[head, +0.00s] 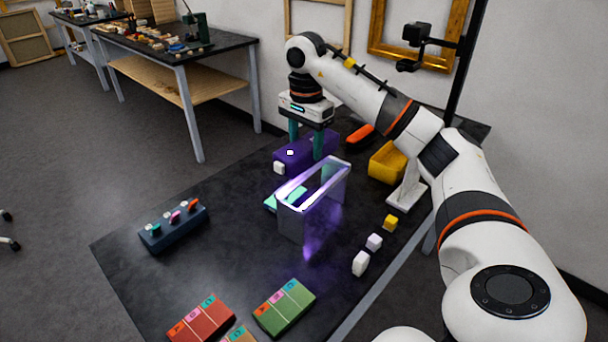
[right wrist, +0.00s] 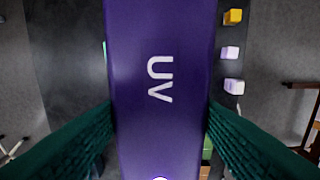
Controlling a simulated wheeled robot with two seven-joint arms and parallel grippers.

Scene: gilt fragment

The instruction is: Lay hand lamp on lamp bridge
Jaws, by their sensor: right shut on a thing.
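The hand lamp (head: 291,155) is a purple block; the right wrist view shows it large, with white "UV" letters (right wrist: 160,80) on top. My right gripper (head: 306,148) is shut on it, with one green finger on each side. The lamp bridge (head: 290,222) is a silvery, open-topped frame standing on the black table. The lamp is behind the bridge in the head view, to the upper left of its far end, and appears apart from its top. A purple glow falls on and around the bridge. My left gripper is not in view.
A teal piece (head: 270,202) lies beside and partly behind the bridge. White blocks (head: 360,263) and a yellow block (head: 390,222) stand at right. A yellow bin (head: 387,163), a stand (head: 407,190) and an orange item (head: 360,134) are behind. A blue rack (head: 172,228) is left.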

